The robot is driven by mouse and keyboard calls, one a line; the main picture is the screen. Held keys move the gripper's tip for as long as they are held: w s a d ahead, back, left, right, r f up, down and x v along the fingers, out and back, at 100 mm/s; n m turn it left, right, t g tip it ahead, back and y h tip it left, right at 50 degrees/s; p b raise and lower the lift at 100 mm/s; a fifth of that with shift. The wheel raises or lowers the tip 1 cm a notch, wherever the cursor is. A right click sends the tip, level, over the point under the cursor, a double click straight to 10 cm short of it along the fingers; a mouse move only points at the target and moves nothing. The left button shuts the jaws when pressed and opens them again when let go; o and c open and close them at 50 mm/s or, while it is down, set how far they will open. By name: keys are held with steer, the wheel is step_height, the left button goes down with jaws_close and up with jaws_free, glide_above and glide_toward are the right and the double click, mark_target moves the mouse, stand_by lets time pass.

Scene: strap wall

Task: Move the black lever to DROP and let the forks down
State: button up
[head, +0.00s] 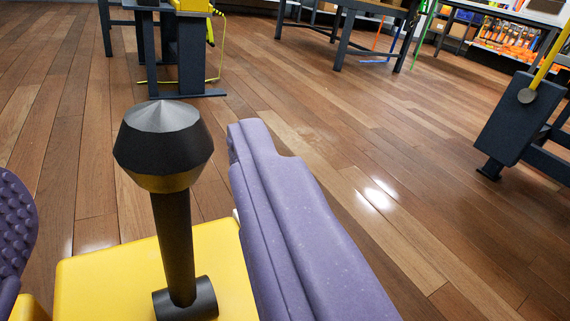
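The black lever (174,235) stands almost upright, with a faceted, pointed knob (163,142) on top and a short round pivot (186,300) at its foot. It rises from a yellow housing (90,283) at the bottom. My gripper (125,152) is open, with one purple finger at the left edge and the other right of the lever. The knob lies between the fingers in the picture, with a visible gap to the left one; whether the right one touches the lever I cannot tell. No DROP marking and no forks that I can make out are in view.
Wooden floor (330,130) lies open beyond the housing. A dark stand with yellow parts (188,55) is at the back left. Dark tables (365,12) stand at the back. A dark frame with a yellow strap (510,115) is at the right. Stocked shelves (510,35) are at the far right.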

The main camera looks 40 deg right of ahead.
mark_target(163, 180)
steer(key=shift+s+d+f, duration=0.25)
steer(key=shift+d+f, duration=0.1)
steer(key=shift+d, duration=0.05)
steer(key=w+b, duration=0.1)
steer(key=w, duration=0.2)
steer(key=w+d+b, duration=0.1)
steer(key=w, duration=0.2)
steer(key=shift+w+d+f+b, duration=0.15)
steer(key=shift+b, duration=0.25)
steer(key=shift+w+d, duration=0.1)
steer(key=shift+w, duration=0.5)
steer(key=shift+c, duration=0.4)
jaws_close()
steer(key=shift+s, duration=0.15)
